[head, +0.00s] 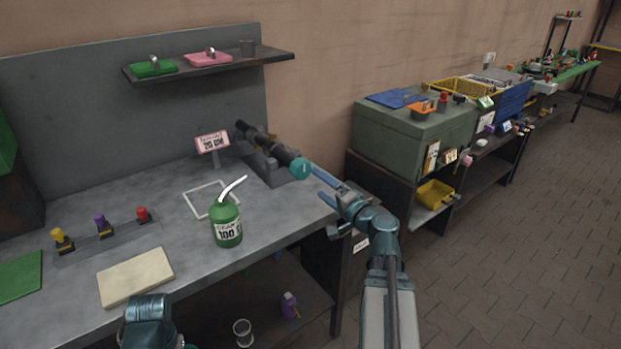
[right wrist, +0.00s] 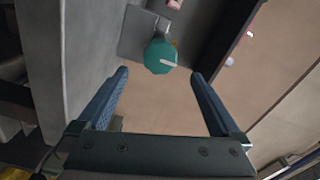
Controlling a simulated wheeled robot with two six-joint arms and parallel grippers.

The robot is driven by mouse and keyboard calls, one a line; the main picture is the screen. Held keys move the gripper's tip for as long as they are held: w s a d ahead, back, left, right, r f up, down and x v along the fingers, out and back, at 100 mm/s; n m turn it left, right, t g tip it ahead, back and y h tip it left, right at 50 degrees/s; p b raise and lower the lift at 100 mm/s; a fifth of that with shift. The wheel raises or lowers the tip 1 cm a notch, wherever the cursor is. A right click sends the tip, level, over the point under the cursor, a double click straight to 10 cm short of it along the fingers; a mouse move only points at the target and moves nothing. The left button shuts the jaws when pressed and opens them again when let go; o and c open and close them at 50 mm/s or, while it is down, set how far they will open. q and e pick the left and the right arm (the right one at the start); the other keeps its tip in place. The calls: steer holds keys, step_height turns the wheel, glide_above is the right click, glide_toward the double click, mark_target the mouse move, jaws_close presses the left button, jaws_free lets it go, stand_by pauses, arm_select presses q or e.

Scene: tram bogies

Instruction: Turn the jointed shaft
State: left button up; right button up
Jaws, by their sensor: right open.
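The jointed shaft (head: 266,146) is a dark bar lying in a grey cradle (head: 258,166) at the back right of the workbench. Its near end is a teal knob (head: 301,168). My right gripper (head: 318,184) is open just right of this knob, apart from it. In the right wrist view the teal knob (right wrist: 160,56), with a pale line on its face, lies ahead of and between the two open fingers (right wrist: 160,76). Part of my left arm shows at the bottom of the head view; its fingers are not visible.
A green oil can (head: 227,225) with a spout stands in front of the cradle, near a white square outline. A pink sign (head: 212,143) stands behind. A shelf (head: 210,68) hangs above. A beige pad (head: 135,277) lies at the front left.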

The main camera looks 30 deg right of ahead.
steer(key=s, duration=0.3)
steer(key=shift+s+d, duration=0.15)
stand_by(0.6)
